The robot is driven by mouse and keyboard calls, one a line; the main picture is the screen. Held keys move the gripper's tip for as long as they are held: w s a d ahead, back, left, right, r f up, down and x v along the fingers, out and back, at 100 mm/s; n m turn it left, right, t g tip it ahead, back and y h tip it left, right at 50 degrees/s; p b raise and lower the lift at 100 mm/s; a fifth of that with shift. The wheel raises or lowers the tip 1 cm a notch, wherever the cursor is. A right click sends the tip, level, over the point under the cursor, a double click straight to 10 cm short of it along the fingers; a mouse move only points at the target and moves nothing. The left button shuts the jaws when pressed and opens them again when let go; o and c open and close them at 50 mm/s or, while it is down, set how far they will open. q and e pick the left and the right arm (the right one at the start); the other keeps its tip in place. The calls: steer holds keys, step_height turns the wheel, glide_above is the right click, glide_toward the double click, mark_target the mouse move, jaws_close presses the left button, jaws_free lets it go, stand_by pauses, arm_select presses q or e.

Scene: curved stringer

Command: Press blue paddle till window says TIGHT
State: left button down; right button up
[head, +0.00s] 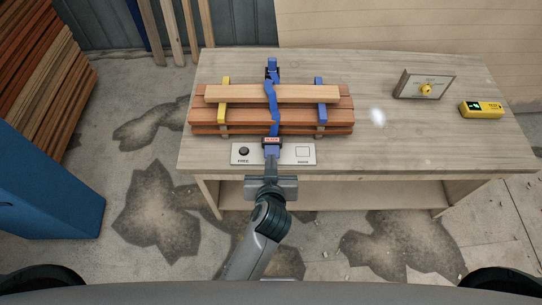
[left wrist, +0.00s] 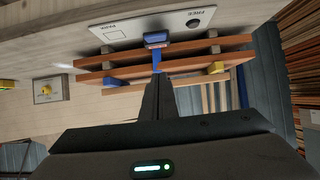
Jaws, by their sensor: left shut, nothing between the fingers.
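A stack of reddish-brown boards (head: 335,116) lies on the bench, with a blue strap (head: 272,103) across its middle. At the strap's near end is a small window (head: 271,140) with a red label; its word is too small to read surely, perhaps SLACK. The blue paddle (head: 271,151) sits just below the window. The window and blue part also show in the left wrist view (left wrist: 156,37). My left gripper (head: 271,163) is shut and empty, its fingertips right at the paddle's near side; I cannot tell whether they touch. My right gripper is not in view.
A white plate (head: 298,154) with a black FREE knob (head: 244,151) lies at the bench's front edge. Yellow (head: 224,91) and blue (head: 319,90) posts flank the boards. A dial panel (head: 412,84) and a yellow device (head: 481,109) stand right. The bench right of the boards is mostly clear.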

arm_select(q)
steer(key=shift+w, duration=0.1)
steer(key=b, duration=0.5)
glide_above(271, 151)
steer(key=s, duration=0.3)
steer(key=f, duration=0.5)
steer(key=shift+w+f, duration=0.2)
steer(key=shift+s+f+b, duration=0.2)
steer(key=shift+f+b, duration=0.45)
steer(key=shift+f, duration=0.35)
steer(key=shift+s+f+b, duration=0.35)
steer(key=shift+f+b, duration=0.3)
steer(key=shift+f, duration=0.1)
